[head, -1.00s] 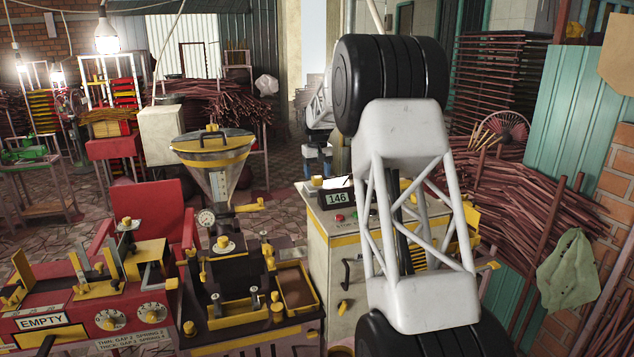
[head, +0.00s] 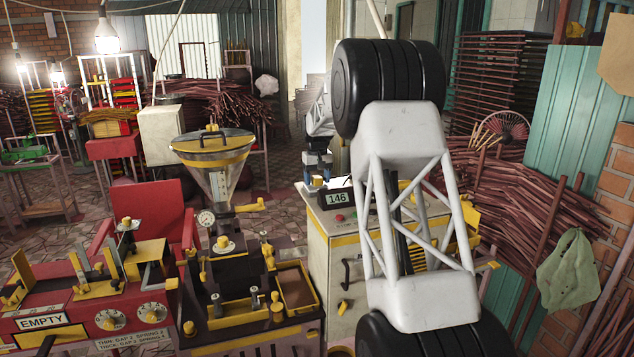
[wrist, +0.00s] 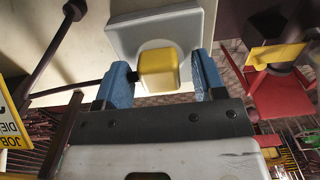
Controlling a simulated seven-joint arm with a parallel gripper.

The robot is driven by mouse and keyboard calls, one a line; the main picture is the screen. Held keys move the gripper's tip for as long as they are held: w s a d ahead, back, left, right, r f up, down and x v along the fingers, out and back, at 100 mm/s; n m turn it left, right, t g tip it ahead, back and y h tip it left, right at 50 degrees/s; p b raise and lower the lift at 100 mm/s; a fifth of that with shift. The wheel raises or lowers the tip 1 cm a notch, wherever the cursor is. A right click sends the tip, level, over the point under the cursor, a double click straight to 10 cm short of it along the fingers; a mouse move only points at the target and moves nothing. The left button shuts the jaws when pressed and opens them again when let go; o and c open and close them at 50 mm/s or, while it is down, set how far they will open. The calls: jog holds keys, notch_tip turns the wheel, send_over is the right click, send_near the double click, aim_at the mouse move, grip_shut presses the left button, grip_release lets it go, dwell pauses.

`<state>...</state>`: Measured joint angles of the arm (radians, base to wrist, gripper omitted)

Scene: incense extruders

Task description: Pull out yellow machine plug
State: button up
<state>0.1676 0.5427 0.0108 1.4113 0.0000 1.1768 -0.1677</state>
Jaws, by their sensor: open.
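The yellow plug (head: 317,181) sits on top of the cream and yellow cabinet machine (head: 319,239), at its back left corner by the 146 display. In the wrist view the plug (wrist: 158,70) is a rounded yellow block on a grey-white plate (wrist: 130,32). My gripper (head: 317,166) has blue fingers and is open over the plug. In the wrist view my gripper (wrist: 162,72) has one finger on each side of the plug. The left finger is close to it and a small gap shows at the right; I cannot tell whether either touches.
The 146 display (head: 338,199) stands just right of the plug, with red and green buttons in front. A hopper machine (head: 213,165) stands to the left, with a red bench (head: 75,300) beyond it. My arm covers the cabinet's right part.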

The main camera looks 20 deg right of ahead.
aim_at(317, 177)
dwell(0.8)
grip_shut()
jog(key=shift+r, duration=1.4)
jog(key=shift+r, duration=0.7)
jog(key=shift+r, duration=0.95)
